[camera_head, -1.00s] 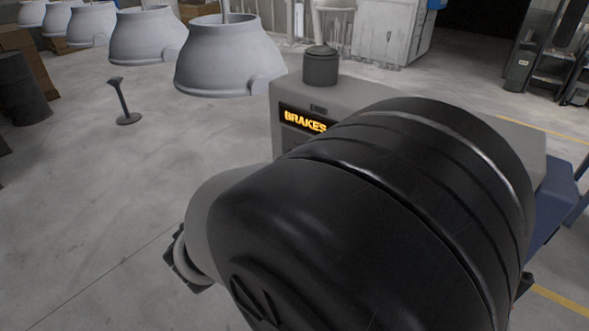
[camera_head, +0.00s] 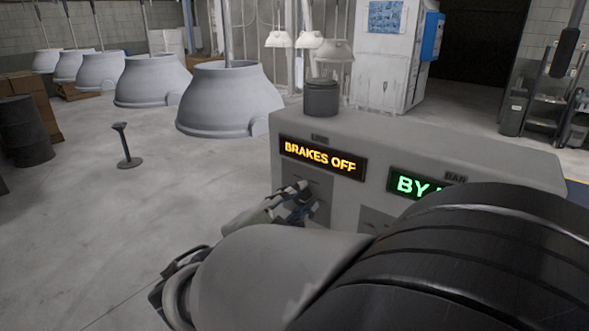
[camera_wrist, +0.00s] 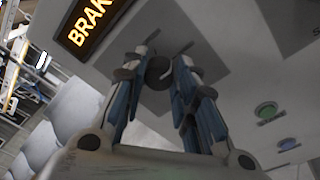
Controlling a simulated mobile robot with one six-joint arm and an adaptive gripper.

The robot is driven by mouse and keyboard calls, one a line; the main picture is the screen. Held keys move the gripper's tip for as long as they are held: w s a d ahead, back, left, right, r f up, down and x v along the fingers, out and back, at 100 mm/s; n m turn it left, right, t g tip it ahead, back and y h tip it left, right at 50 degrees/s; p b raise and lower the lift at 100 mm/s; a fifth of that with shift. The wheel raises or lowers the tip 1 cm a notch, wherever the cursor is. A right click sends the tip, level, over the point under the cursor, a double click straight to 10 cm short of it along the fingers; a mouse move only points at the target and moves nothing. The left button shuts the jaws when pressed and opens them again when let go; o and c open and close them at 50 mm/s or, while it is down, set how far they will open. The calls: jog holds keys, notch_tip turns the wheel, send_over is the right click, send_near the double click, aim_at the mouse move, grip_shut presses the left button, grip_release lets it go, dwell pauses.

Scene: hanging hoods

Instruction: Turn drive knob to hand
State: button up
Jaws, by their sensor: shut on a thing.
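A dark round knob (camera_wrist: 158,72) with a light mark sits on a dark plate on the grey console (camera_head: 345,215), seen in the wrist view below the amber display. My gripper (camera_wrist: 160,68) has its fingers on both sides of the knob and is shut on it. In the head view my gripper (camera_head: 308,200) is at the console's front face, under the amber "BRAKES OFF" display (camera_head: 321,158). The knob is hidden there. A green display (camera_head: 412,186) starting "BY" is partly covered by my arm. I cannot read which way the knob points.
In the wrist view a green button (camera_wrist: 266,110) and a blue one (camera_wrist: 288,144) are on the console face. A dark cylinder (camera_head: 321,98) stands on the console top. Large grey hoods (camera_head: 230,98) hang behind on the left. The floor left of the console is largely clear.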

jog(key=o, duration=1)
jog(key=shift+o, duration=0.2)
jog(key=v, duration=0.7)
jog(key=shift+s, duration=0.25)
jog(key=shift+a, duration=0.1)
